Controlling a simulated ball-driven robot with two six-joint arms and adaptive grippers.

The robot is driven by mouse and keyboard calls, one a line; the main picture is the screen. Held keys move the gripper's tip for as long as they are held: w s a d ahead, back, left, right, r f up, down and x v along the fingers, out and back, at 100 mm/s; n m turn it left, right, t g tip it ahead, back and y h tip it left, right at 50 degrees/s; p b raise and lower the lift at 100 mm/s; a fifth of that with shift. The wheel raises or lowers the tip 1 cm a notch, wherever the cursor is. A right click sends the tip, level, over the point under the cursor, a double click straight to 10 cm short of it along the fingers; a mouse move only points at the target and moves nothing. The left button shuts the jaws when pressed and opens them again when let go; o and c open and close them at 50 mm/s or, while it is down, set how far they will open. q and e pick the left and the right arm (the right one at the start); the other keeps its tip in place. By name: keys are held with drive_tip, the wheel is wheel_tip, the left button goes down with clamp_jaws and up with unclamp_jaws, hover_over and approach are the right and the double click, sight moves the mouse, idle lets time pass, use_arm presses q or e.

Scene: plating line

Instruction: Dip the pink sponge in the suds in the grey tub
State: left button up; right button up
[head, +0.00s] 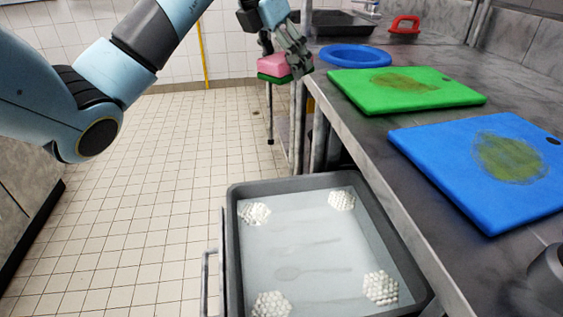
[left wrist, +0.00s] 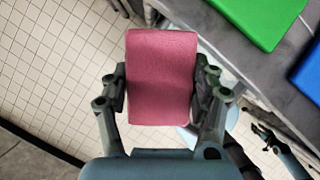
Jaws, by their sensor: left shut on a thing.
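The pink sponge (head: 272,66) has a green underside and is held in my left gripper (head: 293,60), near the table's far left corner in the head view. In the left wrist view the sponge (left wrist: 161,76) sits between the two fingers of my left gripper (left wrist: 163,95), which is shut on it. The grey tub (head: 233,240) stands low at the bottom centre of the head view, apart from the sponge. It holds greyish water with several white clumps of suds (head: 381,287) near its corners. Blurred spoon-like shapes show under the water. My right gripper cannot be made out in the head view.
A metal table (head: 365,147) runs along the right. On it lie a green board (head: 440,95) and a blue board (head: 450,165), both with stains, a blue plate (head: 355,55), a dark tray (head: 333,24) and a red-handled object (head: 404,24). The tiled floor at left is clear.

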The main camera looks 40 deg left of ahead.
use_arm(q)
drive_tip(key=s+d+f+m+g+h+b, duration=0.1)
drive_tip(key=s+d+f+m+h+b, duration=0.15)
drive_tip(key=s+d+f, duration=0.6)
drive_tip(key=s+d+f+m+g+h+b, duration=0.1)
drive_tip(key=s+f+m+h+b, duration=0.2)
drive_tip(key=f, duration=1)
use_arm(e)
drive_tip(key=s+f+b, duration=0.4)
drive_tip(key=f, duration=0.6)
use_arm(q)
drive_tip(key=shift+m+y, duration=0.25)
drive_tip(key=shift+m, duration=0.2)
wheel_tip(320, 180, down, 14)
drive_tip(key=b, duration=0.5)
drive_tip(key=shift+s+d+r, duration=0.15)
drive_tip(key=shift+r, duration=0.1)
drive_tip(key=shift+f, duration=0.2)
use_arm(e)
drive_tip(key=shift+g, duration=0.4)
drive_tip(key=w+d+f, duration=0.1)
drive_tip(key=w+f, duration=0.1)
drive_tip(key=w+d+f, duration=0.1)
drive_tip(key=w, duration=0.1)
drive_tip(key=shift+d, duration=0.3)
use_arm(q)
drive_tip(key=shift+r, duration=0.15)
